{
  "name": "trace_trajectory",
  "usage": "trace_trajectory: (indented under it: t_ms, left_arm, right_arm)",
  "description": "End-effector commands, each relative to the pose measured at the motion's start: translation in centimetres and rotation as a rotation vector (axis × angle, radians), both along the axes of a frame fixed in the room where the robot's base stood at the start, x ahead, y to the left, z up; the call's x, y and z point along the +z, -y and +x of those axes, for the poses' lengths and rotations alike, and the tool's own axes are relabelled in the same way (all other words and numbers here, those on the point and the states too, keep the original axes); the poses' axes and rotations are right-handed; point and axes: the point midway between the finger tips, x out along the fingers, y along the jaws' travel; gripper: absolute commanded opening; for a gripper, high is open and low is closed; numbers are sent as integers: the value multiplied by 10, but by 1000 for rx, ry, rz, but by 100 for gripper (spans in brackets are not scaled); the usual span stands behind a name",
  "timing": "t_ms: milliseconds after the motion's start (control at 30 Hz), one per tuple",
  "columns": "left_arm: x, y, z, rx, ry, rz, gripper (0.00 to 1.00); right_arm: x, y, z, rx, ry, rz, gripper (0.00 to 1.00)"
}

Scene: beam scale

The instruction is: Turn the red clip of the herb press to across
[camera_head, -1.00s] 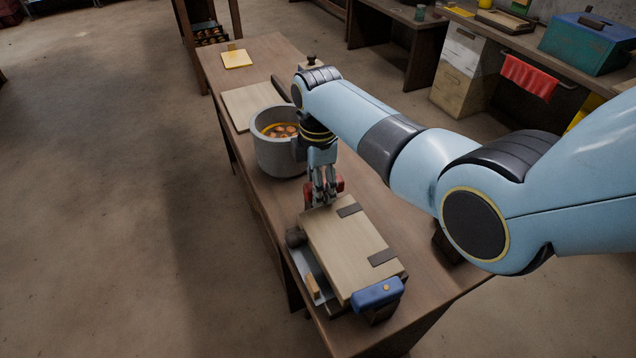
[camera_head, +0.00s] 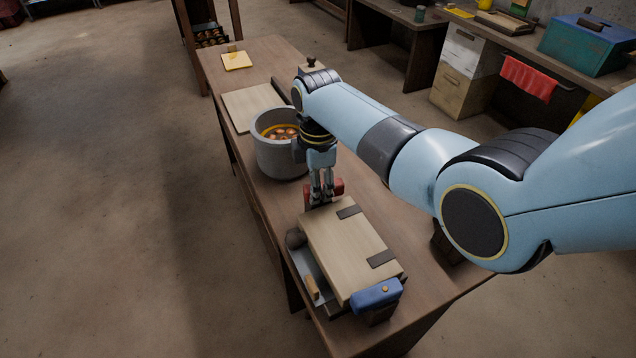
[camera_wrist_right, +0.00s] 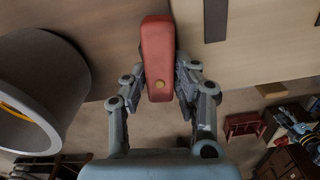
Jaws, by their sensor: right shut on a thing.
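The herb press (camera_head: 345,250) is a pale wooden block with dark straps, lying near the close end of the table. Its red clip (camera_head: 337,187) is at the far end, partly hidden by my right gripper (camera_head: 321,198). In the right wrist view the red clip (camera_wrist_right: 158,60) is a long bar with a brass pin, and the gripper fingers (camera_wrist_right: 160,95) are shut on its two sides. In that view the clip's long side runs up and down, beside the press's wooden edge. A blue clip (camera_head: 377,293) sits at the near end. My left gripper is not in view.
A grey pot (camera_head: 277,158) with orange contents stands just beyond the press, close to my right gripper. A pale board (camera_head: 250,104) and a yellow pad (camera_head: 237,61) lie farther back. A metal tray (camera_head: 308,268) lies along the press's left side.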

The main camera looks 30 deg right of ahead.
Motion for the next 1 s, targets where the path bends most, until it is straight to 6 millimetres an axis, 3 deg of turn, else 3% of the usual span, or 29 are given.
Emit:
trace_trajectory:
  t_ms: [1000]
  left_arm:
    - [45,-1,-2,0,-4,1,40]
  right_arm:
    - [1,0,-1,-910,-2,0,0]
